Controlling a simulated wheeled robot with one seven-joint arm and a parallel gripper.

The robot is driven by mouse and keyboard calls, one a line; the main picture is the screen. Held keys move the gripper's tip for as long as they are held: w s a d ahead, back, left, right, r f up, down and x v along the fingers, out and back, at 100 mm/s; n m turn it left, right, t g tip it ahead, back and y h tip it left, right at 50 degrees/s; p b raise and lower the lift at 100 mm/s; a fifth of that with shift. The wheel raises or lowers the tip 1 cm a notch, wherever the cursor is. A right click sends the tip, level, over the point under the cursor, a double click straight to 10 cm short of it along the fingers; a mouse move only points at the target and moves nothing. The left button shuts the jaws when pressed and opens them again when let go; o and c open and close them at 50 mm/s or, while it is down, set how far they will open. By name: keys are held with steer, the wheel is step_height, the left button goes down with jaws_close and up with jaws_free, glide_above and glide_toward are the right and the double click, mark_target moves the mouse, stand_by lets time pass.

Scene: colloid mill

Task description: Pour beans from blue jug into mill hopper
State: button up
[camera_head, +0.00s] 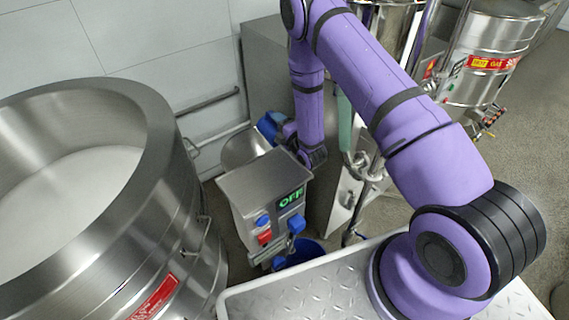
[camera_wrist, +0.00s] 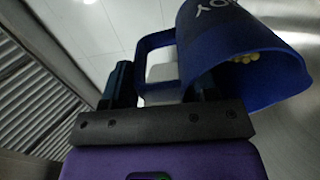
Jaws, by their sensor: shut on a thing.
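The blue jug (camera_wrist: 225,60) fills the upper right of the wrist view. Its mouth faces the lower right, and a few yellow beans (camera_wrist: 245,57) show inside near the rim. My gripper (camera_wrist: 160,78) is shut on the jug's handle. In the head view the jug (camera_head: 268,126) is small and partly hidden behind my wrist, just above and beside the mill's steel hopper (camera_head: 240,146). The mill (camera_head: 262,180) has a box with a green "OFF" display. The hopper's inside is mostly hidden, and I cannot tell whether beans are falling.
A large steel vat (camera_head: 150,215) with pale contents stands at the left. A blue bucket (camera_head: 302,252) sits below the mill. A metal tread plate (camera_head: 300,295) is in front. Steel tanks (camera_head: 490,55) and pipes stand at the back right, and a tiled wall (camera_head: 160,40) is behind.

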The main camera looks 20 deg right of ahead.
steer(key=shift+s+d+r+t+y+p, duration=0.1)
steer(key=shift+s+d+t+y+p, duration=0.05)
steer(key=shift+s+t+p, duration=0.3)
steer(key=shift+s+d+t+y+p, duration=0.15)
steer(key=shift+s+t+p, duration=0.2)
steer(key=shift+s+t, duration=0.15)
stand_by(0.7)
steer(key=shift+s+f, duration=0.15)
steer(key=shift+f, duration=0.05)
steer(key=shift+s+d, duration=0.1)
steer(key=shift+s+r+t+p, duration=0.1)
steer(key=shift+r+t+p, duration=0.2)
steer(key=shift+p, duration=0.2)
stand_by(0.5)
steer(key=shift+p, duration=0.5)
stand_by(1.1)
stand_by(2.6)
steer(key=shift+w+f, duration=0.1)
steer(key=shift+w, duration=0.3)
steer(key=shift+w, duration=0.1)
